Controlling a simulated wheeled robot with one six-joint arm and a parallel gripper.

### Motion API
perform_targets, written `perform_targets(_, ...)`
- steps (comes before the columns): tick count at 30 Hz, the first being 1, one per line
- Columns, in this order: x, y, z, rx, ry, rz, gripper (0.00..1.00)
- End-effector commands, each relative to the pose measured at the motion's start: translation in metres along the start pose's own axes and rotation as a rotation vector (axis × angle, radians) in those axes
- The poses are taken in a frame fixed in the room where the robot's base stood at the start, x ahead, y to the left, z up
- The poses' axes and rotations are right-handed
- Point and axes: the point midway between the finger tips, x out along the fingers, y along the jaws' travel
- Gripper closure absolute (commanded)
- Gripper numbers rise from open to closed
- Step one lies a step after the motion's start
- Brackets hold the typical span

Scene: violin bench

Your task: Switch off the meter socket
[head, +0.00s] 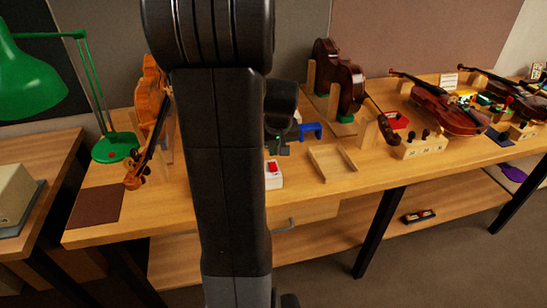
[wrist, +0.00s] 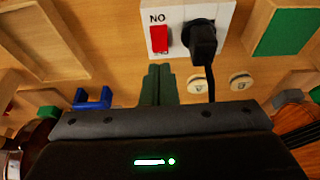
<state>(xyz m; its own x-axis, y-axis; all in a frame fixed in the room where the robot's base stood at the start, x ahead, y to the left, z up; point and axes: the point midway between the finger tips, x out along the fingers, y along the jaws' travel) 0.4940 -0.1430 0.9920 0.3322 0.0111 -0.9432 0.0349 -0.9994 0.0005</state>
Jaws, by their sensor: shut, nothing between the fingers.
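The socket (wrist: 181,15) is a white box on the bench top, at the top of the wrist view. It carries a red switch (wrist: 158,39) with upside-down "ON" lettering beside it. A black plug (wrist: 203,40) sits in it to the right of the switch, with a black cord running down the picture. The socket (head: 273,183) also shows in the head view, just right of my arm, partly hidden. My gripper (wrist: 159,68) is shut and empty, its dark green fingers side by side. Their tips appear just below the switch; I cannot tell whether they touch the socket.
A blue bracket (wrist: 92,99) and a wooden tray (wrist: 45,40) are to the left; a green-topped block (wrist: 287,31) is to the right. Violins (head: 450,110) and a green lamp (head: 115,148) stand along the bench.

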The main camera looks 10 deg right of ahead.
Motion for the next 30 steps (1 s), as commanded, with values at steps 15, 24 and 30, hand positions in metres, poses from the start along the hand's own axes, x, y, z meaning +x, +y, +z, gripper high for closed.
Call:
perform_targets(15,0.04,0.0,0.009,0.001,0.0,0.0,1.0)
perform_targets(24,0.044,0.0,0.009,0.001,0.001,0.0,1.0)
perform_targets(30,0.044,0.0,0.009,0.001,-0.002,-0.001,1.0)
